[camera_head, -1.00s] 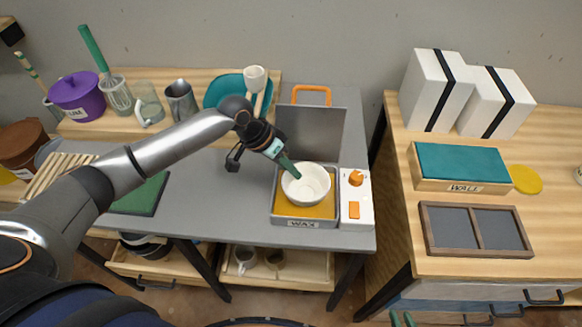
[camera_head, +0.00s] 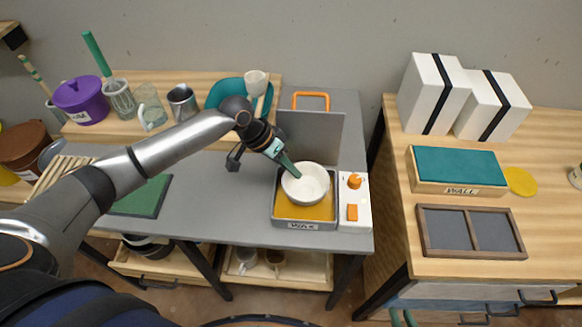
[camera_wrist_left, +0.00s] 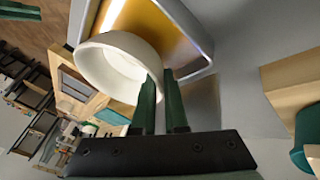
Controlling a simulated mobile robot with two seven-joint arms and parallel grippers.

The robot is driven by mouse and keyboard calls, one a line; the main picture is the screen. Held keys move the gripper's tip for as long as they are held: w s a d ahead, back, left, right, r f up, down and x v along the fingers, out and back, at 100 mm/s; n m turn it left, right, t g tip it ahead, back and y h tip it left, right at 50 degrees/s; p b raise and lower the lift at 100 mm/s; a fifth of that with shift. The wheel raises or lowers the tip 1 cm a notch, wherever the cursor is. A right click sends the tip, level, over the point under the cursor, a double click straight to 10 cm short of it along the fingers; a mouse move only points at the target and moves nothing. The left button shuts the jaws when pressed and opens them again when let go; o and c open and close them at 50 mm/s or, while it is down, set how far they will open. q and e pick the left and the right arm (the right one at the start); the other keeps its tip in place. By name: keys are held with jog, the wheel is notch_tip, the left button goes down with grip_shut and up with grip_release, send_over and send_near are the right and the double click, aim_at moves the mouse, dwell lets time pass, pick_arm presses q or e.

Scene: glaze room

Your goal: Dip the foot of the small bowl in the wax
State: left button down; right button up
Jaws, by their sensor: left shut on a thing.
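The small white bowl (camera_head: 306,184) is upright over the wax pan in the head view. My left gripper (camera_head: 289,168) is shut on its rim at the upper left side. In the left wrist view the bowl (camera_wrist_left: 112,65) is gripped at its wall by the green fingers (camera_wrist_left: 160,100). The wax pan (camera_head: 306,225) is a grey tray labelled WAX with yellow wax (camera_head: 322,210) in it; the wax also shows in the left wrist view (camera_wrist_left: 155,30). The bowl hides part of the wax, and I cannot tell whether its foot touches it.
An orange-knobbed control box (camera_head: 355,200) adjoins the pan's right side. A raised grey lid (camera_head: 310,135) with an orange handle stands behind it. A teal bowl (camera_head: 226,92) and jugs stand at the back. A green mat (camera_head: 143,196) lies left; grey tabletop between is clear.

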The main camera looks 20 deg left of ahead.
pick_arm(q)
jog(key=shift+r, duration=0.1)
dwell(0.4)
notch_tip(320, 180, up, 3)
jog(key=p, duration=0.2)
jog(key=shift+p, duration=0.3)
jog(key=shift+r, duration=2)
